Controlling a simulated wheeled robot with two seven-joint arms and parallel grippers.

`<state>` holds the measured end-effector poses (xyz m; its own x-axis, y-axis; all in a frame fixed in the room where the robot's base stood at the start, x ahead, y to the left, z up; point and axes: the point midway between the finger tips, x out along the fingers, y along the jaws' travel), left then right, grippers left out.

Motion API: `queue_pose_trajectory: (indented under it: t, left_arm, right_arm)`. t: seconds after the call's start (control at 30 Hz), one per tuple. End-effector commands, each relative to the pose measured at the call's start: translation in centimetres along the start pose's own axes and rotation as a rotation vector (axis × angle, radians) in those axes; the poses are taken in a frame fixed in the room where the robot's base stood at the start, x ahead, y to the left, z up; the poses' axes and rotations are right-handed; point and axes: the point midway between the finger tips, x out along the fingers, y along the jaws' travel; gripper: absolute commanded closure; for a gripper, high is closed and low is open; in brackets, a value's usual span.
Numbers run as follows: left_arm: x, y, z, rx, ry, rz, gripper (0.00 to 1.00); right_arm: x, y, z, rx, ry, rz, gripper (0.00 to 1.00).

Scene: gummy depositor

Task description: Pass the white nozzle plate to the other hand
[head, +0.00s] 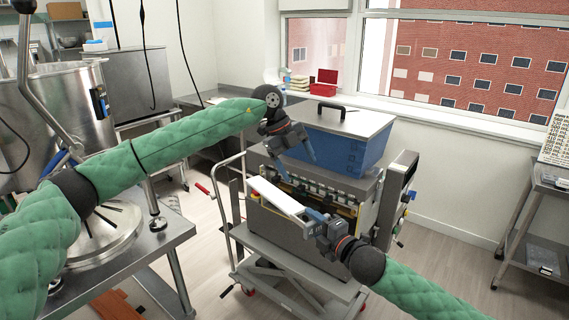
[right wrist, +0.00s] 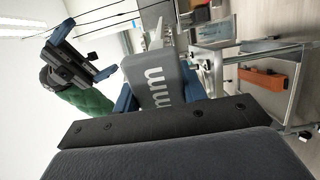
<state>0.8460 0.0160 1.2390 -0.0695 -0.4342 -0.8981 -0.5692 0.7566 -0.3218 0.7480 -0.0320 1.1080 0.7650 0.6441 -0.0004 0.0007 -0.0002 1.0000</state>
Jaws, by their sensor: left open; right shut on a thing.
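The white nozzle plate (head: 275,195) is a long flat bar, held slanting in front of the depositor (head: 335,190) in the head view. My right gripper (head: 314,220) is shut on its right end. In the right wrist view, a grey piece with white "mm" lettering (right wrist: 152,82) lies between my right gripper's blue fingers. My left gripper (head: 299,170) is open and empty, above the plate and apart from it. Its spread blue fingers also show at the left of the right wrist view (right wrist: 92,46).
The depositor has a blue hopper (head: 345,145) and stands on a wheeled cart (head: 290,275). A steel table (head: 150,250) and large kettle (head: 65,110) are at left. A rack (head: 545,205) stands at right. Open floor lies between cart and rack.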

Motion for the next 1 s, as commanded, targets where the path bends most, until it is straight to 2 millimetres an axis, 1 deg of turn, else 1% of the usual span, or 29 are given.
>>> queue_pose_trajectory:
  t: [0.1, 0.23, 0.4, 0.53, 0.67, 1.0]
  left_arm:
    - [-0.2, 0.8, 0.7, -0.029, -0.123, 0.132, 0.22]
    - [-0.8, 1.7, 1.5, -0.064, -0.232, 0.237, 0.22]
    - [-1.3, 2.4, 2.1, -0.094, -0.312, 0.307, 0.22]
    - [-1.0, 2.7, 2.4, -0.101, -0.329, 0.320, 0.22]
    - [0.2, 3.1, 2.8, -0.101, -0.328, 0.321, 0.22]
    - [5.0, 4.9, 4.3, -0.100, -0.326, 0.321, 0.22]
  right_arm:
    - [0.0, 0.1, 0.0, 0.000, 0.000, 0.001, 1.00]
    - [0.0, 0.1, 0.0, 0.000, 0.000, 0.001, 1.00]
    - [0.0, 0.1, 0.0, 0.000, 0.000, 0.001, 1.00]
    - [0.0, 0.1, 0.0, 0.000, 0.000, 0.001, 1.00]
    - [0.0, 0.1, 0.0, 0.000, 0.000, 0.001, 1.00]
    - [0.0, 0.1, 0.0, 0.000, 0.000, 0.001, 1.00]
